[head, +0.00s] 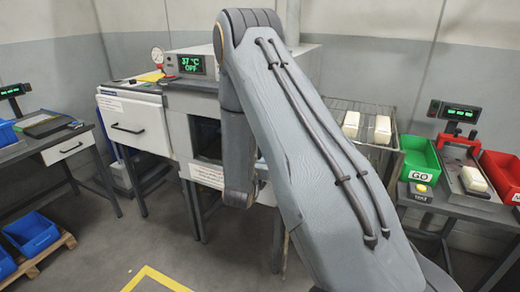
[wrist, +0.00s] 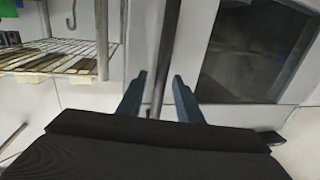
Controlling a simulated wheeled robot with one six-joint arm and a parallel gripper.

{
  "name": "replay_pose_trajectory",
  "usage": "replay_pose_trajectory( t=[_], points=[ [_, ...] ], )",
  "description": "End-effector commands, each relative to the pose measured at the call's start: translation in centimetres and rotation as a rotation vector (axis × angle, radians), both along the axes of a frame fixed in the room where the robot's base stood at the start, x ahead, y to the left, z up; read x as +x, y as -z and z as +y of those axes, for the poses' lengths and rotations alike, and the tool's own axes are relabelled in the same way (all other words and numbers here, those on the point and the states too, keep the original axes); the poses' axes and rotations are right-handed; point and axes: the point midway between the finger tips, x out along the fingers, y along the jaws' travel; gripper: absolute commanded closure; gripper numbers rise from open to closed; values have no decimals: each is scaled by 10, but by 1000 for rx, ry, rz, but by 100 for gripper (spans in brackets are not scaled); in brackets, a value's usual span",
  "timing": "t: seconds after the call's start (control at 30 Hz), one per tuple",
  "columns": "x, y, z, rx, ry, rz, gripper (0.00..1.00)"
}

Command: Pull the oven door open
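The oven (head: 180,120) stands at the back, left of my arm, with a green display (head: 191,65) reading 37 °C OFF. My arm hides much of its front. In the wrist view the light oven door (wrist: 202,30) with its dark window (wrist: 258,52) fills the right side and looks shut. A grey bar handle (wrist: 163,62) runs nearly upright beside the window. My gripper (wrist: 160,76) is open, one finger on each side of the handle in the picture. I see a gap on both sides; whether the handle lies fully between the fingers in depth is unclear.
A wire rack (wrist: 60,50) stands left of the door in the wrist view. In the head view, a white drawer unit (head: 132,122) stands left of the oven. A bench with green (head: 420,160) and red (head: 503,172) bins stands right. Floor in front looks clear.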

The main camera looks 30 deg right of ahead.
Motion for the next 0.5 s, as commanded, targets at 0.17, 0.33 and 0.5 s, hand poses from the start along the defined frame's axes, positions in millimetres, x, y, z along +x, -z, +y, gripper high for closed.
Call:
replay_pose_trajectory(
  t=[0.17,0.33,0.5],
  points=[
    [6,0,-5,0,-1,1,67],
    [7,1,-5,0,-2,1,67],
    [6,1,-5,0,-1,1,88]
  ],
)
